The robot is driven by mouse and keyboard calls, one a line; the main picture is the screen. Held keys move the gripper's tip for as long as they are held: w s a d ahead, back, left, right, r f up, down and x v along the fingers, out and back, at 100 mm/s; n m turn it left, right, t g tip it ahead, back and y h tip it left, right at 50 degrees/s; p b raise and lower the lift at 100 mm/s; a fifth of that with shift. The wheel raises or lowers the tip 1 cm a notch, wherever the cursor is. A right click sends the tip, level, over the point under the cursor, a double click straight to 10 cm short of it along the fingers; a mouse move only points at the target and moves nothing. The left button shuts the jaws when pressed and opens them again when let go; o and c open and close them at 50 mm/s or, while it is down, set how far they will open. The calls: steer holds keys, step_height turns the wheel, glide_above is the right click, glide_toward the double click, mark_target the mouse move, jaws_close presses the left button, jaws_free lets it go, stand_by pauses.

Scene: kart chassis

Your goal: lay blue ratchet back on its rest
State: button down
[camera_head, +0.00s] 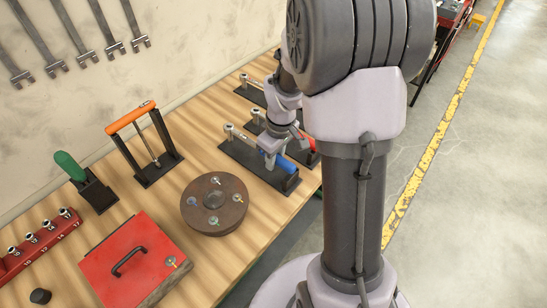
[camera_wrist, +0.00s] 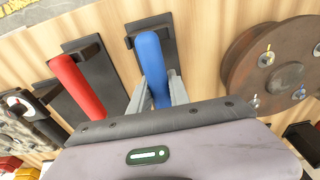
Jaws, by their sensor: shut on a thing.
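The blue ratchet (camera_head: 279,161) has a blue handle and a metal head. It lies along its black rest (camera_head: 244,158), at or just above the supports; I cannot tell whether its weight is on them. My gripper (camera_head: 273,152) is over the handle. In the wrist view the blue handle (camera_wrist: 152,62) runs between the two fingers of my gripper (camera_wrist: 158,92), which is shut on it. The handle's far end is at the bracket of the black rest (camera_wrist: 164,27). The ratchet's head is hidden in the wrist view by my gripper body.
A red ratchet (camera_wrist: 78,86) on its own black rest (camera_wrist: 98,62) is close on the left in the wrist view. A round brown disc (camera_head: 214,204) with bolts is on the other side.

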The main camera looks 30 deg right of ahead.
steer(key=shift+f, duration=0.15)
steer(key=shift+f+b, duration=0.7)
steer(key=shift+b, duration=0.05)
steer(key=c, duration=1.1)
jaws_free()
steer(key=shift+c, duration=0.2)
step_height(320, 180, up, 17)
steer(key=s+p, duration=0.1)
steer(key=p, duration=0.5)
steer(key=shift+s+d+r, duration=0.15)
steer(key=shift+s+d, duration=0.15)
steer(key=shift+s, duration=0.1)
step_height(320, 180, up, 10)
steer(key=p, duration=0.9)
